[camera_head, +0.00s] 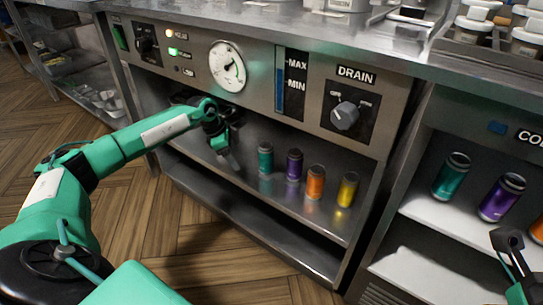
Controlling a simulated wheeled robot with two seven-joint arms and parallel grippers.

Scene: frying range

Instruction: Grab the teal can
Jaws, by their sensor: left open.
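A teal can (265,159) stands upright on the metal shelf under the control panel, first from the left in a row of cans. My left gripper (229,160) is open and empty, just left of this can and apart from it. A second teal can (452,176) stands on the white shelf of the right-hand unit. My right gripper (509,243) shows only in part at the right edge, in front of that white shelf; its jaws cannot be made out.
A purple can (294,165), an orange can (315,182) and a yellow can (347,189) stand right of the near teal can. Another purple can (502,197) is on the white shelf. The panel with gauge (227,66) and drain knob (345,115) overhangs the metal shelf.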

